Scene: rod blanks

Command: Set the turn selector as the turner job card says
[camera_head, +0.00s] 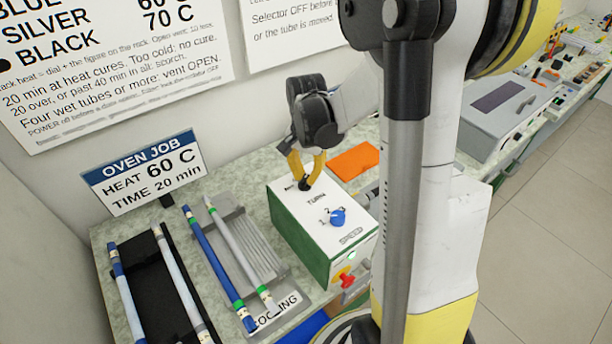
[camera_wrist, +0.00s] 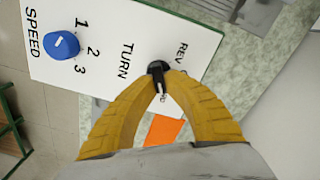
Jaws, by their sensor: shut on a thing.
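The turn selector (camera_wrist: 157,68) is a small black knob on the white top of the turner box (camera_head: 283,197), beside the word TURN. My gripper's yellow fingers (camera_wrist: 160,82) are shut on it from both sides. In the head view my gripper (camera_head: 305,180) reaches down to the selector at the back of the box top. A light pointer mark shows between the fingertips, toward a label ending in D. REV and part of another label show beside the knob; the fingers cover the rest. I see no turner job card.
The blue speed knob (camera_head: 338,216) is marked 1, 2, 3. A green lamp and a red knob (camera_head: 345,279) are on the box front. An orange sheet (camera_head: 355,160) lies behind. Racks with blue and silver rods (camera_head: 219,262) stand left, below an OVEN JOB card (camera_head: 145,172).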

